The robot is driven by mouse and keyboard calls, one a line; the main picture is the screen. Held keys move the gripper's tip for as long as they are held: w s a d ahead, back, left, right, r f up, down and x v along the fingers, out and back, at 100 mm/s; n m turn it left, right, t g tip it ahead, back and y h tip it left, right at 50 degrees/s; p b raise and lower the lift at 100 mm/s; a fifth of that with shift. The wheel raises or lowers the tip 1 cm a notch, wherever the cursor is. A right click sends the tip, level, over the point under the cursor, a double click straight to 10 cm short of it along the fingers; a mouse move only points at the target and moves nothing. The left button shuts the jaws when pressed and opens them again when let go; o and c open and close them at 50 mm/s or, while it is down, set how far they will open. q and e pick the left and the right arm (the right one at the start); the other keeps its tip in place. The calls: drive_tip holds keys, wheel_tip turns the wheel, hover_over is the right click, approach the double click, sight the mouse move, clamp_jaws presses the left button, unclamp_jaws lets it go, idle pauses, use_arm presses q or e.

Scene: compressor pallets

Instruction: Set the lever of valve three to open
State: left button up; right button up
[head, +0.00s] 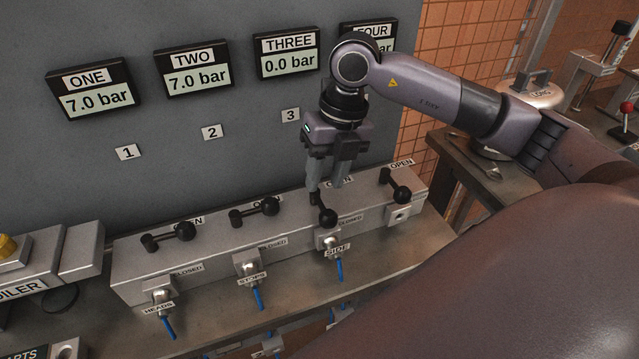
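The lever of valve three (328,216) is dark with a round black knob. It points towards the front of the grey valve block, by a CLOSED label (349,219). An OPEN label (341,181) lies behind it, partly hidden by my gripper. The display for THREE (289,63) reads 0.0 bar. My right gripper (328,186) points down just above and behind the knob, over the lever's pivot end. Its two fingers look apart with nothing between them. Whether a finger touches the lever is unclear. My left gripper is out of view.
The levers of valve one (183,231) and valve two (269,206) lie along the block; both displays read 7.0 bar. Valve four's lever (400,193) stands close right, turned frontward. Blue-tailed couplings line the front. A wooden table (455,160) is at right.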

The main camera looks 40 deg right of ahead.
sight(320, 200)
drive_tip(key=shift+w+a+f, duration=0.1)
drive_tip(key=shift+a+f, duration=0.05)
drive_tip(key=shift+f, duration=0.7)
drive_tip(key=shift+w+a+f, duration=0.1)
drive_tip(key=shift+a+f, duration=0.05)
drive_tip(key=shift+f, duration=0.7)
clamp_jaws()
drive_tip(key=shift+s, duration=0.1)
drive_tip(key=shift+n, duration=0.3)
